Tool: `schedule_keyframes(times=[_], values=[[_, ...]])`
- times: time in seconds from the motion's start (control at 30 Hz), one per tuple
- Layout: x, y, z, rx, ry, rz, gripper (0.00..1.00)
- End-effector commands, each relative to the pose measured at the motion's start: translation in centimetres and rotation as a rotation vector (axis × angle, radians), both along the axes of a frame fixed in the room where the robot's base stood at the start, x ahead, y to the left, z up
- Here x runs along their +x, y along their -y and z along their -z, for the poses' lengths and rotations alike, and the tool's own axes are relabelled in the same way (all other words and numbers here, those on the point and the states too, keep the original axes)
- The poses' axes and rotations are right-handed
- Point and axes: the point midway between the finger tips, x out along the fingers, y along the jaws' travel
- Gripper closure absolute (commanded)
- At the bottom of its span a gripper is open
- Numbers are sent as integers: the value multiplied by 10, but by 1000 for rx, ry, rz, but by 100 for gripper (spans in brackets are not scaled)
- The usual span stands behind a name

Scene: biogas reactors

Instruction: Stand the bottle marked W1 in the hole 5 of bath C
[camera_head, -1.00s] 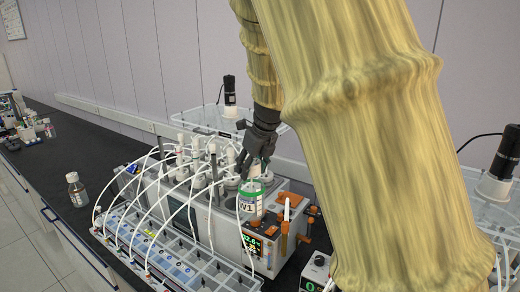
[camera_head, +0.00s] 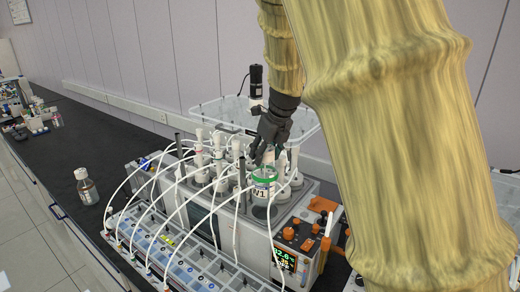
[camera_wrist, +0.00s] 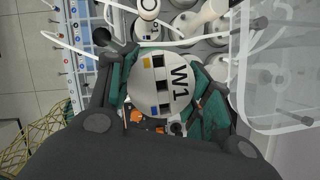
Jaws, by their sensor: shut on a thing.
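The bottle marked W1 (camera_head: 263,186) has a green band and a white label in the head view. Its round white top marked W1 (camera_wrist: 166,84) faces the wrist camera. My gripper (camera_head: 268,160) is shut on this bottle from above, with a finger on either side of its top in the wrist view (camera_wrist: 160,95). The bottle is upright over or among the bottles of the grey bath (camera_head: 305,228). Its base is hidden behind the bath's front and tubes, so I cannot tell how deep it sits. The hole numbers and bath letter are not readable.
White tubes arch from the bath's bottles to a long rack (camera_head: 185,255) in front. Orange parts (camera_head: 306,232) stand at the bath's right end. A clear tray (camera_head: 235,112) is behind.

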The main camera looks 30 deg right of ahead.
Motion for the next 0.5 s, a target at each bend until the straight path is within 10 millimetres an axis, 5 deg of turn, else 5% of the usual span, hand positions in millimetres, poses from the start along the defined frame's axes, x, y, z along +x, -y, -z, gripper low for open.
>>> schedule_keyframes(times=[0.5], values=[[0, 0, 20, 2, 0, 1, 100]])
